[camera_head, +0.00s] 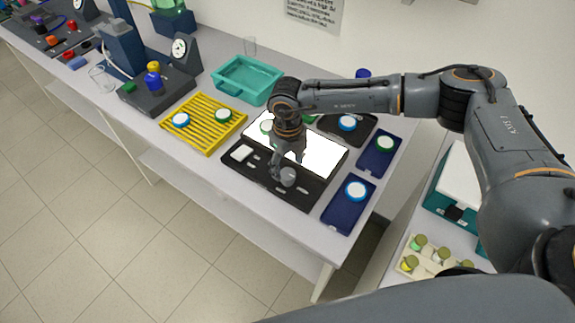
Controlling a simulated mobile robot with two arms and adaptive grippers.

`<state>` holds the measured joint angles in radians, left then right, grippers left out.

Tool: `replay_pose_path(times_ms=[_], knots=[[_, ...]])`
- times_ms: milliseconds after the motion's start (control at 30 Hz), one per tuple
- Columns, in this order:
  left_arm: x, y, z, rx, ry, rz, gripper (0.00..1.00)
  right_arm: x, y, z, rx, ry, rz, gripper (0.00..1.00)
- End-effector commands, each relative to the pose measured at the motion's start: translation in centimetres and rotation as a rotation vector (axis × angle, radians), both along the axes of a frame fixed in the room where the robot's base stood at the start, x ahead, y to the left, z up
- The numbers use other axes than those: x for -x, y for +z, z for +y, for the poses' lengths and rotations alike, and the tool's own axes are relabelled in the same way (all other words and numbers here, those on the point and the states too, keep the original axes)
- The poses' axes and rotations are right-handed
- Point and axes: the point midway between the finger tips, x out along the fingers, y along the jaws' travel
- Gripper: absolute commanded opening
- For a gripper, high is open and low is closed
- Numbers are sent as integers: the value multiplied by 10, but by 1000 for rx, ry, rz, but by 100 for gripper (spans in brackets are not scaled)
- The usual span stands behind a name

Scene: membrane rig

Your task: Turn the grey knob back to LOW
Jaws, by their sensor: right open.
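The grey knob (288,177) stands on the front strip of a black panel device (305,194) with a bright white lit top (318,155). My right gripper (277,172) points down right at the knob, on its left side. Its fingers are small and dark here, and I cannot tell whether they touch the knob. The gripper is open. The markings on the panel are too small to read, so the knob's setting cannot be told. My left gripper is not in view.
A yellow rack (205,135) with two round pieces stands left of the panel. A teal tray (246,95) is behind it. Blue trays (338,217) with round pieces are to the right. My right arm spans above the bench's back right.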

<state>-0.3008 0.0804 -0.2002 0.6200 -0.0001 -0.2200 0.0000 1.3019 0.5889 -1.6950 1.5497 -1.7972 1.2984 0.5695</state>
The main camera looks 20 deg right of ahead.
Motion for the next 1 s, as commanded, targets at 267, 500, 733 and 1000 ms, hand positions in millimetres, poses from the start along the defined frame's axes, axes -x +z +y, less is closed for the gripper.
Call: replay_pose_path(times_ms=[267, 500, 733, 1000], knots=[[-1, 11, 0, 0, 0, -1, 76, 0, -29, 0, -1, 1, 0, 63], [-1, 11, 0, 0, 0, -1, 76, 0, -32, 1, -1, 1, 0, 63], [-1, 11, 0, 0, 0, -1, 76, 0, -32, 0, -1, 1, 0, 32], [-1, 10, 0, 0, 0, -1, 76, 0, -32, 0, -1, -4, 0, 9]])
